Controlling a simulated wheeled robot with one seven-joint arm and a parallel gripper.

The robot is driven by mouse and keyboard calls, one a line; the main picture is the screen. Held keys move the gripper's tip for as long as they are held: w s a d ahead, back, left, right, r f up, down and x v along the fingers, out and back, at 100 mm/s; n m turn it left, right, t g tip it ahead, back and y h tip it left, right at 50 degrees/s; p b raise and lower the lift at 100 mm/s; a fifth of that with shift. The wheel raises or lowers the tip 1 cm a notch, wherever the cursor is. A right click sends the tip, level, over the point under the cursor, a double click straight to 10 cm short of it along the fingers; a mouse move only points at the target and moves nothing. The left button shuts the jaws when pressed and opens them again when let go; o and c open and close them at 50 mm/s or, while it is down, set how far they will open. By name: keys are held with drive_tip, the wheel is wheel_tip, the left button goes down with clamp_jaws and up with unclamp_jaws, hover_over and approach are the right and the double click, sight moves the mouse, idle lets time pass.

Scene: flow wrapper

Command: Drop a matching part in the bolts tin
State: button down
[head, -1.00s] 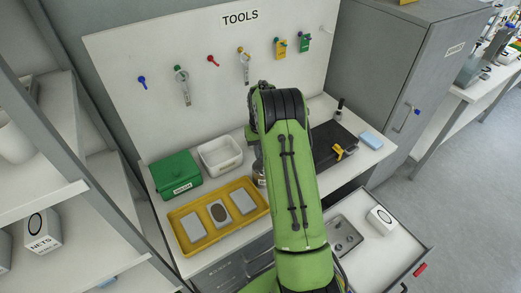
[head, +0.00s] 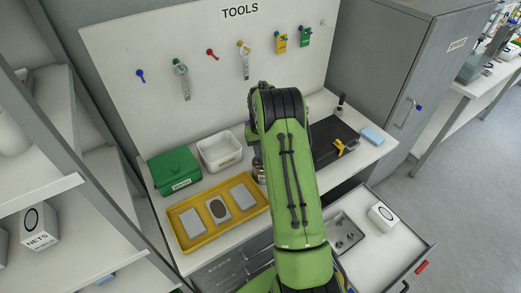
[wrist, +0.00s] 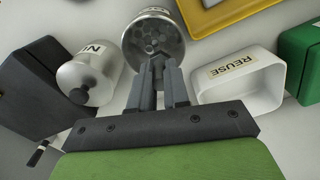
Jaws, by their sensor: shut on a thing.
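In the wrist view my gripper (wrist: 158,65) is shut on a small part, mostly hidden between the fingertips. The fingertips are at the near rim of an open, round metal tin (wrist: 177,22) and overlap it in the picture. Several dark pieces show inside this tin; its label is not readable. A lidded metal tin with a dark knob (wrist: 88,77) stands to the left, its label showing "NU". In the head view my arm hides the gripper, and only a sliver of a metal tin (head: 259,174) shows beside it.
A white REUSE bin (wrist: 245,88) and a green box (head: 175,170) stand close by. A yellow tray (head: 183,208) holds grey plates. A black case (head: 333,143) lies right of my arm. An open drawer (head: 402,240) holds a metal tray of small parts and a white box.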

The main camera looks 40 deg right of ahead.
drive_tip(key=shift+f+b, duration=0.6)
drive_tip(key=shift+f, duration=0.3)
drive_tip(key=c, duration=1)
unclamp_jaws()
drive_tip(key=shift+r+p, duration=3.05)
drive_tip(key=shift+r, duration=1.55)
drive_tip(key=shift+f, duration=0.1)
